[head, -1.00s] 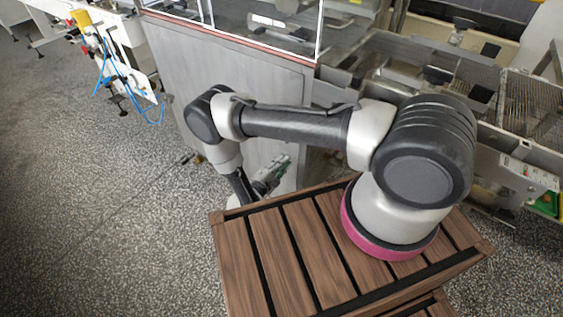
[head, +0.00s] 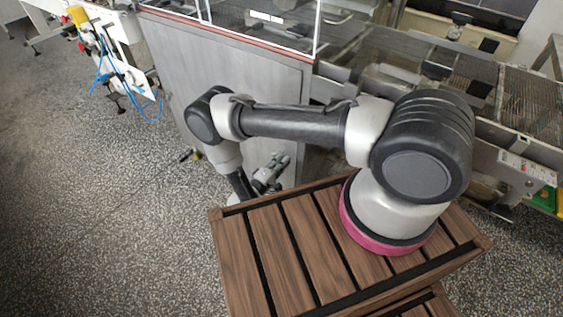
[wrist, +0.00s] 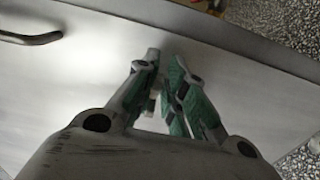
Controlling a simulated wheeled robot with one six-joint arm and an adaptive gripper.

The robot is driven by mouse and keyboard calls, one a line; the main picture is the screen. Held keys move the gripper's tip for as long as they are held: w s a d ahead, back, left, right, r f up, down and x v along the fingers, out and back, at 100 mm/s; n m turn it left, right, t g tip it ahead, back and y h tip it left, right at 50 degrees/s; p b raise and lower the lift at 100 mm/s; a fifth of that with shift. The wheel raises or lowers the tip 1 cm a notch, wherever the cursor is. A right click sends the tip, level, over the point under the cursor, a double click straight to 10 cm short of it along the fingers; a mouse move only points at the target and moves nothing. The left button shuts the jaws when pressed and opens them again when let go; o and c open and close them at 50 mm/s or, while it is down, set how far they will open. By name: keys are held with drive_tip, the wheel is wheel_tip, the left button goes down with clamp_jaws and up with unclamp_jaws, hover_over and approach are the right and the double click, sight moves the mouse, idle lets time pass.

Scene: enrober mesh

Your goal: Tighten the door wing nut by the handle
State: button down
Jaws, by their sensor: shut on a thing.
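In the wrist view my gripper (wrist: 168,62) is at the grey metal door panel (wrist: 85,75), its two green-padded fingers close together. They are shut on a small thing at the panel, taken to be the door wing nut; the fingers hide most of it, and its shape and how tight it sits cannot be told. The dark curved handle (wrist: 32,38) is on the panel at the upper left, apart from the fingers. In the head view my gripper (head: 277,165) shows low against the grey cabinet side (head: 230,85); the nut cannot be made out there.
A slatted wooden top (head: 285,245) lies just in front of the gripper. A glazed case (head: 265,25) tops the cabinet, and a mesh conveyor (head: 525,100) runs to the right. Speckled floor (head: 100,220) is open at left. Blue hoses (head: 125,80) hang from a white machine.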

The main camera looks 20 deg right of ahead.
drive_tip(key=shift+a, duration=0.1)
drive_tip(key=c, duration=1.5)
unclamp_jaws()
drive_tip(key=v, duration=1.2)
